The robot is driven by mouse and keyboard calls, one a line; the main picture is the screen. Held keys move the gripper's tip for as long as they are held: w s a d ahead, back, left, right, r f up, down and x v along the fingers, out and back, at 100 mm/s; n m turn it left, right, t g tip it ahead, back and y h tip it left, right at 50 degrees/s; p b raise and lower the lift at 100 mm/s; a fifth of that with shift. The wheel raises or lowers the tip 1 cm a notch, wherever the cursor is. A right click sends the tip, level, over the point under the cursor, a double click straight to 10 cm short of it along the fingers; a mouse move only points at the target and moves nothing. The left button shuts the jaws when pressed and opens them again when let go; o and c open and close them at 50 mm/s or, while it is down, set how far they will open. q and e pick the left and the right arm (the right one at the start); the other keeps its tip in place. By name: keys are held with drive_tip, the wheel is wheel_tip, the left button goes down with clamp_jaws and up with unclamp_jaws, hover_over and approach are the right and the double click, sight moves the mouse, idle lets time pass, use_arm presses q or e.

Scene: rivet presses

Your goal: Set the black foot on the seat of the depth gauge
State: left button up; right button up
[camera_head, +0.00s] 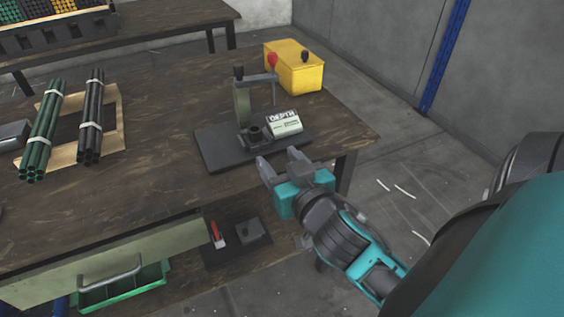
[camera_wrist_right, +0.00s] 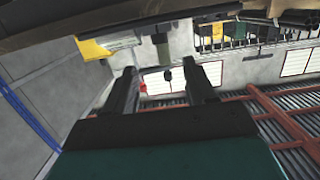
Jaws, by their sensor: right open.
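The depth gauge (camera_head: 243,104) stands on a dark base plate (camera_head: 217,150) near the table's right corner, with a white label reading DEPTH (camera_head: 284,123). A dark round cup-like part (camera_head: 255,135), which looks like the seat, sits at its front. I cannot surely tell which item is the black foot; a small black piece (camera_head: 305,56) shows at the top of the yellow box. My right gripper (camera_head: 279,160) is open, with nothing seen between its fingers, just in front of the base plate at the table edge. Its fingers show in the right wrist view (camera_wrist_right: 160,72). My left gripper is out of view.
The yellow box (camera_head: 293,69) stands behind the gauge. Bundled green tubes (camera_head: 42,133) and black tubes (camera_head: 90,120) lie at the left. A dark block (camera_head: 250,230) sits on the lower shelf. The table's middle (camera_head: 165,135) is clear.

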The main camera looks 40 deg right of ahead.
drive_tip(key=s+a+f+n+g+y, duration=0.2)
drive_tip(key=a+f+y, duration=0.1)
drive_tip(key=a+f, duration=0.3)
drive_tip(key=s+a+f+n+g+y, duration=0.3)
drive_tip(key=a+f, duration=0.3)
drive_tip(key=f, duration=0.5)
drive_tip(key=shift+a+f+y, duration=0.25)
drive_tip(key=shift+a+y, duration=0.05)
drive_tip(key=shift+y, duration=0.2)
